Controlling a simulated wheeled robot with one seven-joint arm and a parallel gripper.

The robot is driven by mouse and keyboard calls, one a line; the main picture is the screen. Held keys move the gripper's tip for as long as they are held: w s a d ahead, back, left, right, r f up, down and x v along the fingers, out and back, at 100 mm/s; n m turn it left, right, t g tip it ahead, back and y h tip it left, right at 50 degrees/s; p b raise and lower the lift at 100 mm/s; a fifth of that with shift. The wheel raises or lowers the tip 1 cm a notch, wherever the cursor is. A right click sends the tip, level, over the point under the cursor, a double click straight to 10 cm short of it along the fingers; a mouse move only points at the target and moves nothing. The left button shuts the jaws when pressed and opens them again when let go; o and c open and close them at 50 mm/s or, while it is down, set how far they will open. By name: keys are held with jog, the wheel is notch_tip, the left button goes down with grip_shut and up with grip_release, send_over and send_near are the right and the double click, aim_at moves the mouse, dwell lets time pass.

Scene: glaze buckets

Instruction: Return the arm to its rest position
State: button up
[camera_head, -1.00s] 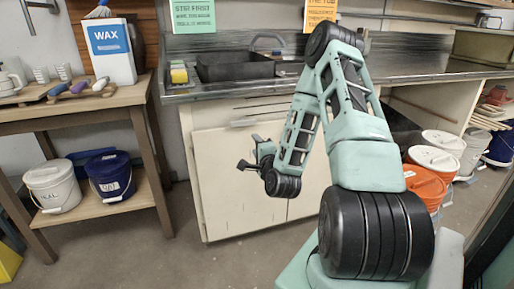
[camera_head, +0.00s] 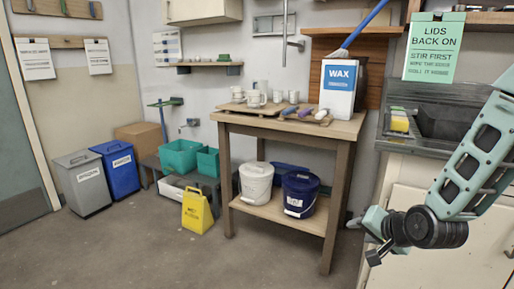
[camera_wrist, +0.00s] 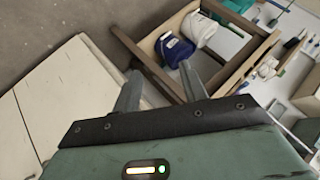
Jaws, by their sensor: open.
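My gripper (camera_head: 364,240) is at the lower right in the head view, at the end of my bent green and black arm. It is in front of the pale sink cabinet (camera_head: 408,262) and right of the wooden table. In the wrist view my gripper (camera_wrist: 160,86) shows two separated fingers with nothing between them. My upper arm is cut off by the right edge of the head view.
The wooden table (camera_head: 262,124) holds a wax container (camera_head: 338,92) and mugs. Its lower shelf holds a white bucket (camera_head: 256,182) and a blue bucket (camera_head: 299,193). A yellow floor sign (camera_head: 197,211) and bins stand left. The floor (camera_head: 150,258) in front is clear.

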jog(key=s+a+r+n+g, duration=0.3)
jog(key=s+a+n+g, duration=0.2)
jog(key=s+a+n, duration=0.5)
jog(key=s+a+r+n+g+h+p, duration=0.1)
jog(key=s+a+r+n+g, duration=0.15)
jog(key=s, duration=0.65)
jog(key=s+a+r+n+g, duration=0.2)
jog(key=s+a+r+n, duration=0.1)
jog(key=s, duration=0.6)
notch_tip(320, 180, up, 16)
jog(key=p, duration=1.6)
jog(key=shift+d+p, duration=0.25)
jog(key=shift+p, duration=0.05)
jog(key=shift+r, duration=0.1)
